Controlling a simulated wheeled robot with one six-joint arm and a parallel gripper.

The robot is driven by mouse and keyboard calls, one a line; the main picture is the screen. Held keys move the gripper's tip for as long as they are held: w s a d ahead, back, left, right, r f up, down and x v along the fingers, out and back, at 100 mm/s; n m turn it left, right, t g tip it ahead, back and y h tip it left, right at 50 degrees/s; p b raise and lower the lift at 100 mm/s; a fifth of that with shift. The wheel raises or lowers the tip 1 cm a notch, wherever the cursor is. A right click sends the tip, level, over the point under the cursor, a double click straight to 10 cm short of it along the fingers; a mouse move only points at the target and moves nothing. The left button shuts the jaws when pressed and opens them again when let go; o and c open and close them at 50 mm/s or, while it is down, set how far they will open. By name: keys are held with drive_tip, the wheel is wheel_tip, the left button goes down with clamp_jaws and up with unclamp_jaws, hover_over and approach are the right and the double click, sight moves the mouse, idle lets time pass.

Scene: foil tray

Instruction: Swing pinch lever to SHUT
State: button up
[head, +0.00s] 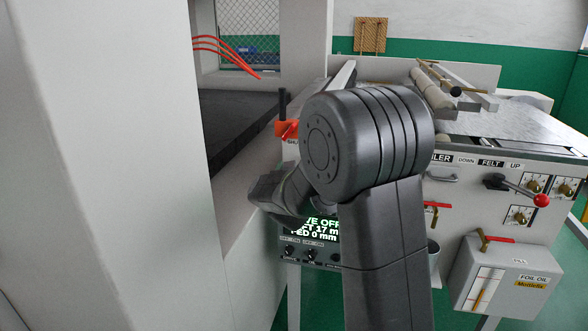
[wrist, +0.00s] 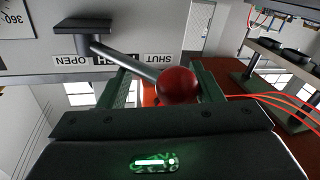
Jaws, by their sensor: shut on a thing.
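The pinch lever shows in the wrist view as a metal rod (wrist: 128,61) with a red ball knob (wrist: 178,86). It runs from a dark pivot block on a pale panel. The labels OPEN (wrist: 72,60) and SHUT (wrist: 157,58) read upside down there. A label between them is partly covered by the rod. The rod slants toward the SHUT side, and the knob lies just past that label. My gripper (wrist: 163,84) has its fingers on either side of the knob and is shut on it. In the head view my arm hides the gripper and most of the lever panel.
A large white housing (head: 110,150) stands close at the left. An orange block (head: 286,128) sits beside my arm. A lit display (head: 322,226) is partly covered by the arm. At the right, a panel carries a red-knobbed lever (head: 541,200) and a foil oil box (head: 500,278).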

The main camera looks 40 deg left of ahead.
drive_tip(key=shift+s+d+f, duration=0.15)
drive_tip(key=shift+f, duration=0.25)
drive_tip(key=shift+s+d+f, duration=0.1)
drive_tip(key=shift+d+f, duration=0.05)
drive_tip(key=shift+f, duration=0.2)
drive_tip(key=r+v, duration=0.1)
drive_tip(key=v, duration=1.2)
drive_tip(key=shift+r, duration=0.2)
drive_tip(key=x, duration=1.1)
drive_tip(key=shift+a+f, duration=0.1)
drive_tip(key=shift+f, duration=0.25)
